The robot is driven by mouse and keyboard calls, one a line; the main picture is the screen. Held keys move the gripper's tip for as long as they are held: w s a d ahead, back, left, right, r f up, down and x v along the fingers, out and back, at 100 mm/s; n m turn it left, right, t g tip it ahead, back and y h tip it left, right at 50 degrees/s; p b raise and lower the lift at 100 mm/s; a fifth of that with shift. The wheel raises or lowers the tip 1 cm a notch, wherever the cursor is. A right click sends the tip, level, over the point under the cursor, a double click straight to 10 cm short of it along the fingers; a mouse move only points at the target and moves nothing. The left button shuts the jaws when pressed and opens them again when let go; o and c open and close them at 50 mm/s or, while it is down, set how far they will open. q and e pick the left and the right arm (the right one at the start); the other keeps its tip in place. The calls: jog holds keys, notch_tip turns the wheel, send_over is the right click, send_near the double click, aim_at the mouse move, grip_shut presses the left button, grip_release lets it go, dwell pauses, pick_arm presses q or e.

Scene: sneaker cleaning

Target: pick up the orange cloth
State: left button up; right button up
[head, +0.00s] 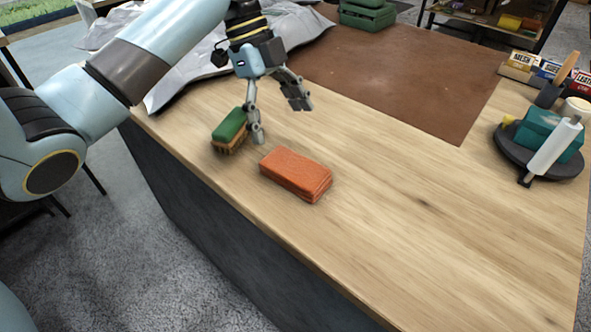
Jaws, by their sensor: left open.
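The orange cloth (296,174) lies folded into a thick rectangular pad on the wooden table, near its front left edge. My left gripper (278,122) hangs above the table just behind the cloth, fingers pointing down and spread apart. It is open and appears empty, apart from the cloth. One finger is close to the green-topped brush (230,131); I cannot tell whether they touch. My right gripper is not in view.
The brush lies bristles down left of the cloth. A brown mat (400,80) covers the table's back. A crumpled grey sheet (190,72) lies back left. A dark round tray (510,152) with a teal box and white roll stands right. The front right tabletop is clear.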

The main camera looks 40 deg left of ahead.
aim_at(294, 166)
pick_arm(q)
jog(key=x, duration=0.4)
jog(key=shift+s, duration=0.1)
jog(key=x, duration=0.3)
jog(key=p+x, duration=0.1)
jog(key=x, duration=0.1)
jog(key=shift+s+f, duration=0.2)
jog(key=shift+f, duration=0.25)
jog(key=c, duration=1.3)
